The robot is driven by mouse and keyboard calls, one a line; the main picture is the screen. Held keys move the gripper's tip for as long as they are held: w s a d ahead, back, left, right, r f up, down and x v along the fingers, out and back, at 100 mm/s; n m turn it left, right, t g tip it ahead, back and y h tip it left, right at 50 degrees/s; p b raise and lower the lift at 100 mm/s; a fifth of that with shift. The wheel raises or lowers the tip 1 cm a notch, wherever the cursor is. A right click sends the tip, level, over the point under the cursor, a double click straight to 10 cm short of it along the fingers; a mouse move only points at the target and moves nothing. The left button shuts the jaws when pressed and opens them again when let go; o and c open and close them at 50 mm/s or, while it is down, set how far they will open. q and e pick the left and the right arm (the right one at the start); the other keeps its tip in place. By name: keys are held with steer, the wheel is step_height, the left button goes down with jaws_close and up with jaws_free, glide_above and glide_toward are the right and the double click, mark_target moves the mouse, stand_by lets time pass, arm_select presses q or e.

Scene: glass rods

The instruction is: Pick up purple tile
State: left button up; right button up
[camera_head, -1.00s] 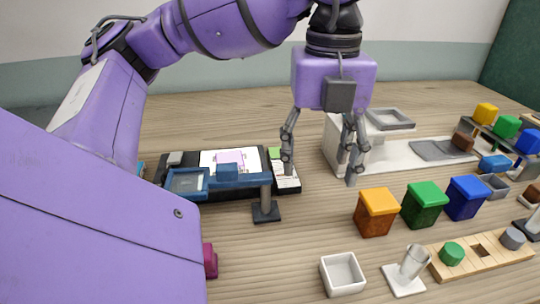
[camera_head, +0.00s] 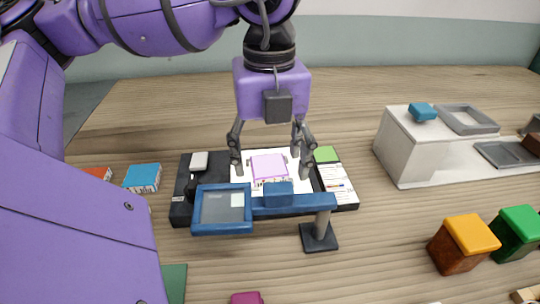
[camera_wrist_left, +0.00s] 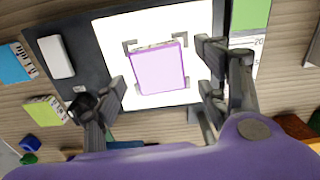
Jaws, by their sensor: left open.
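The purple tile (camera_head: 268,168) is a light purple square lying on a bright white panel (camera_head: 241,172) on a black board. In the left wrist view the tile (camera_wrist_left: 161,70) sits within dark corner marks on the panel. My left gripper (camera_head: 272,176) is open and points down above the tile, with one finger to each side of it. In the left wrist view its fingers (camera_wrist_left: 160,88) stand on the left and right of the tile, apart from it. My right gripper is not in view.
A blue-framed screen (camera_head: 222,208) on a blue arm with a stand (camera_head: 319,236) stands in front of the board. A white box-like unit (camera_head: 407,150) is at the right. Orange-lidded (camera_head: 463,244) and green-lidded (camera_head: 517,232) boxes stand at the lower right. A blue box (camera_head: 143,177) lies left of the board.

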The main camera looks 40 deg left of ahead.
arm_select(q)
steer(key=shift+f, duration=0.25)
steer(key=c, duration=1.4)
steer(key=shift+o, duration=0.2)
steer(key=shift+r, duration=0.45)
step_height(320, 180, up, 2)
steer(key=shift+r+p, duration=0.2)
steer(key=shift+p, duration=0.25)
steer(key=s+d+r+p, duration=0.5)
steer(key=s+d+r, duration=0.4)
steer(key=d, duration=0.1)
steer(key=shift+d+r, duration=0.3)
steer(key=shift+r, duration=0.1)
